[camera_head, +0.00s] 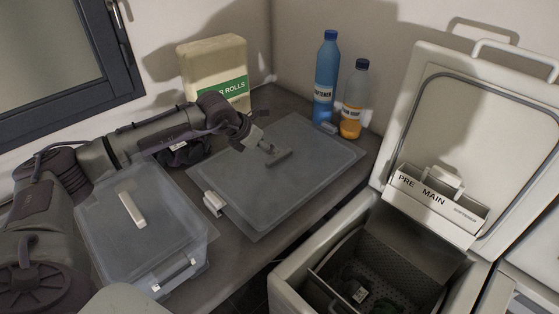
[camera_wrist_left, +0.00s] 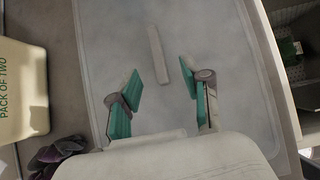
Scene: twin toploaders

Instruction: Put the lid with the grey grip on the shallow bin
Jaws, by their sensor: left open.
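A wide translucent lid (camera_head: 305,145) with a grey grip (camera_head: 278,158) lies flat and low at the middle of the counter. A white handle (camera_head: 213,203) shows at its left edge; I cannot tell how much of a shallow bin is under it. The lid also shows in the left wrist view (camera_wrist_left: 210,40), with its pale grip (camera_wrist_left: 158,55) ahead of and between the fingertips. My left gripper (camera_head: 258,140) is open and empty, over the lid close to the grip; it also shows in the left wrist view (camera_wrist_left: 160,90). My right gripper is out of view.
A clear box (camera_head: 105,245) with a white-gripped lid (camera_head: 108,200) stands at left. A rolls pack (camera_head: 205,65), a blue bottle (camera_head: 325,80) and an orange bottle (camera_head: 353,100) stand behind. An open toploader (camera_head: 300,270) is at right. Dark cloth (camera_wrist_left: 55,155) lies near the pack.

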